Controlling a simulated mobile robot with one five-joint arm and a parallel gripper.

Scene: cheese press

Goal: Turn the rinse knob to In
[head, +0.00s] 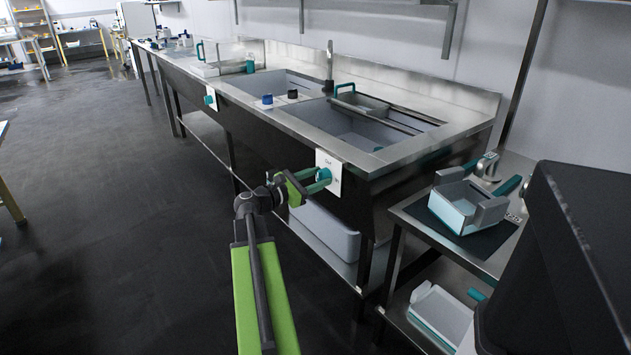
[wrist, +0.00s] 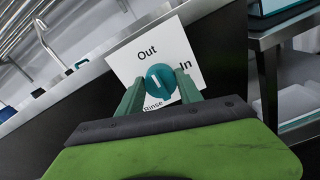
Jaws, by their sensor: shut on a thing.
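The rinse knob (wrist: 160,80) is a round teal knob with a short white mark on its face. It sits on a white plate (wrist: 125,66) lettered "Out" above the knob, "In" to its right and "Rinse" below. The plate looks tilted in the wrist view; the white mark is too small to read its direction surely. In the head view the plate (head: 334,160) is on the dark front of the sink bench, near its right end. My gripper (wrist: 161,88) is shut on the knob, a teal finger on either side.
The steel sink bench (head: 430,135) runs away to the far left, with another teal knob (head: 210,99) on its front. A grey tub (head: 325,232) stands on the shelf below. A side table at the right holds a white and teal box (head: 452,213). The floor at left is open.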

